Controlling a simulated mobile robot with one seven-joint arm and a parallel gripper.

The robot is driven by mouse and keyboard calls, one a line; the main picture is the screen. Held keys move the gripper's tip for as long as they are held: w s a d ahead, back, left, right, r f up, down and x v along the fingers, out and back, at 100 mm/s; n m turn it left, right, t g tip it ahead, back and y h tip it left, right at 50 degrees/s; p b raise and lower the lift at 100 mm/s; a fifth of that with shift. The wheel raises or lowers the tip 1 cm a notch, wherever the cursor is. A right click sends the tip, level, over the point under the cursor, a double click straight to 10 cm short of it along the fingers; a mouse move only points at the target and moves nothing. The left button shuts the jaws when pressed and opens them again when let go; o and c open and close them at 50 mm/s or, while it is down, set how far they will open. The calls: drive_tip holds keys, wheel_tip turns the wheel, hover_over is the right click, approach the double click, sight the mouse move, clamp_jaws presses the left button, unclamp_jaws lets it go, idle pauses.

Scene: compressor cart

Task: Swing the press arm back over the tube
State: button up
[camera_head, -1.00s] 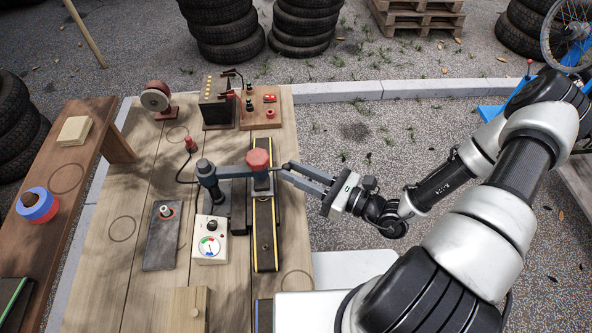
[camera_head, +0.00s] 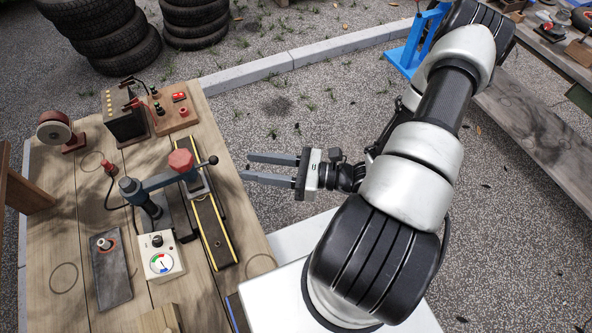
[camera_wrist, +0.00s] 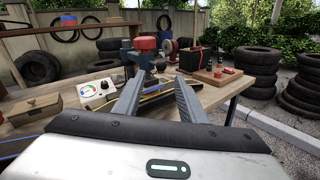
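The blue-grey press arm (camera_head: 158,180) reaches right from its post (camera_head: 132,190) on the wooden bench. Its red-capped head (camera_head: 181,161) is above a dark strip with yellow edges (camera_head: 213,232), and a ball-ended handle (camera_head: 212,160) sticks out to the right. A dark flat piece (camera_head: 112,280) with a short stub lies left of the press; I cannot tell which piece is the tube. My gripper (camera_head: 246,168) is open and empty, right of the handle and apart from it. In the wrist view the red cap (camera_wrist: 145,44) shows ahead between the fingers (camera_wrist: 158,82).
A white gauge box (camera_head: 161,262) stands close to the press post. A black box (camera_head: 124,117) and a wooden board with red parts (camera_head: 173,110) are at the bench's back. Stacked tyres (camera_head: 105,40) stand beyond.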

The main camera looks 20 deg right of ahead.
drive_tip(key=v, duration=0.9)
drive_tip(key=shift+d+b, duration=0.2)
drive_tip(key=shift+b, duration=0.1)
drive_tip(key=shift+s, duration=0.1)
